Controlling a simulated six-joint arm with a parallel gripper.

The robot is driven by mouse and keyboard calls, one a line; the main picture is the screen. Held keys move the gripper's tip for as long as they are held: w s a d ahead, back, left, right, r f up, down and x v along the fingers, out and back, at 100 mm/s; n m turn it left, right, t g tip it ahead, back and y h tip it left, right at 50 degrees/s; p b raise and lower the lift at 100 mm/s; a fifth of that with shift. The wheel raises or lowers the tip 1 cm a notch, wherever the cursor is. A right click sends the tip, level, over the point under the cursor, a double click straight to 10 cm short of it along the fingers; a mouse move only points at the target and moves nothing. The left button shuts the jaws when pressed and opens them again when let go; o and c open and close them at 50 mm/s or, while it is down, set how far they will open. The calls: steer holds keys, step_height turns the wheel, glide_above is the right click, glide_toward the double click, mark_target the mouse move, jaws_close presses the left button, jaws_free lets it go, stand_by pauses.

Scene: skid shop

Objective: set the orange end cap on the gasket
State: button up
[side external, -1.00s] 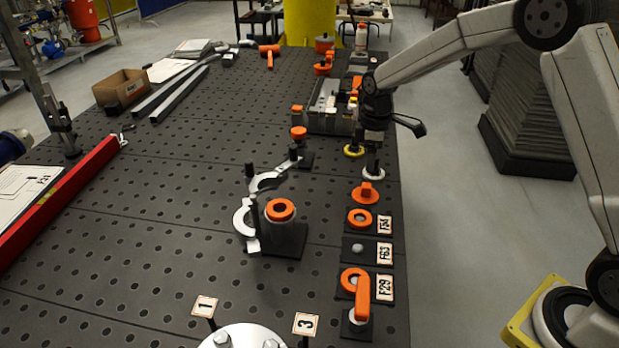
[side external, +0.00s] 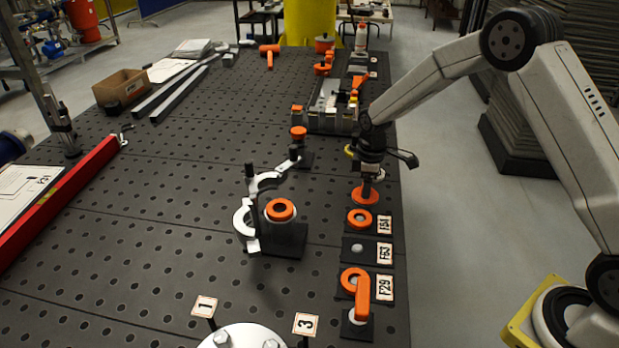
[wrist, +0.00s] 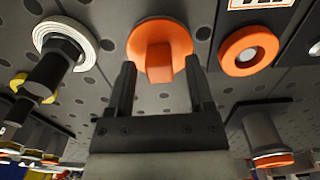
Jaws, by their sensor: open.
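The orange end cap (side external: 365,196) is a flat disc with a raised block grip, lying on the table's right side. In the wrist view the end cap (wrist: 160,36) shows with its block between the two fingers, with a gap on each side. My gripper (side external: 368,181) is open, pointing down just above the cap; it also shows in the wrist view (wrist: 161,66). An orange ring (side external: 281,208), which looks like the gasket, lies on top of an upright stub on a dark block. An open silver clamp (side external: 247,214) stands beside that stub.
Below the cap in the side view are dark plates with an orange ring (side external: 359,218), a small knob (side external: 357,248) and an orange-handled part (side external: 361,292). A parts tray (side external: 328,120) stands behind my gripper. A white flange (side external: 243,337) is at the near edge.

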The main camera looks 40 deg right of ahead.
steer(key=shift+f, duration=0.15)
stand_by(0.4)
jaws_close()
steer(key=shift+r, duration=3.05)
